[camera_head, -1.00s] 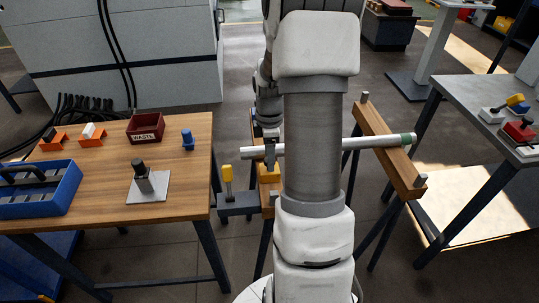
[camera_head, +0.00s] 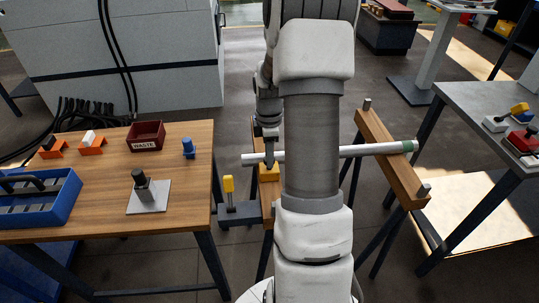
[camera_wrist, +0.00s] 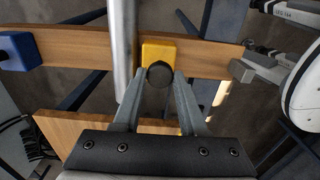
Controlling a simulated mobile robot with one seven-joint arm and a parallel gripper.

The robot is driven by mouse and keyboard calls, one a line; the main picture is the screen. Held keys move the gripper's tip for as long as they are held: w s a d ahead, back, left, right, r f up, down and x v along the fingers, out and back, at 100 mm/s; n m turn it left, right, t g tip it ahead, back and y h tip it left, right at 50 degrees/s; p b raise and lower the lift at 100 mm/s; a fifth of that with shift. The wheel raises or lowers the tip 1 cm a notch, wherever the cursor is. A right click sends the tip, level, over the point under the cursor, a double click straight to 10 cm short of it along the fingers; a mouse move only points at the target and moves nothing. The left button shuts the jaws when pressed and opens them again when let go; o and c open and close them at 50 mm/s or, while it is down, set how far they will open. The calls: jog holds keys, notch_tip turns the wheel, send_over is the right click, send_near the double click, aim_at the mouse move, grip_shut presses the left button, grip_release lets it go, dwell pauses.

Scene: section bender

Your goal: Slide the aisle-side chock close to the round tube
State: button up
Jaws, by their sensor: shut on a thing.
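The round tube (camera_head: 350,151) is a pale metal bar with a green band near its right end. It lies across two wooden beams; it crosses the near beam (camera_wrist: 85,47) in the wrist view (camera_wrist: 124,50). A yellow chock (camera_wrist: 158,50) sits on that beam just right of the tube, with at most a thin gap; I cannot tell if they touch. My gripper (camera_wrist: 159,82) is shut on the chock's dark round knob (camera_wrist: 159,73). In the head view the chock (camera_head: 268,173) is partly hidden behind my arm and beam parts.
A blue block (camera_wrist: 18,51) is on the beam left of the tube, and a grey peg (camera_wrist: 242,70) is at its right. A yellow-topped post (camera_head: 228,185) stands beside the near beam. The wooden table (camera_head: 100,190) at left holds a waste bin (camera_head: 146,135).

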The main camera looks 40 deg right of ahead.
jog(key=o, duration=1)
jog(key=shift+s, duration=0.1)
jog(key=shift+r, duration=0.15)
notch_tip(320, 180, up, 17)
jog(key=p, duration=0.3)
jog(key=shift+a+r, duration=0.1)
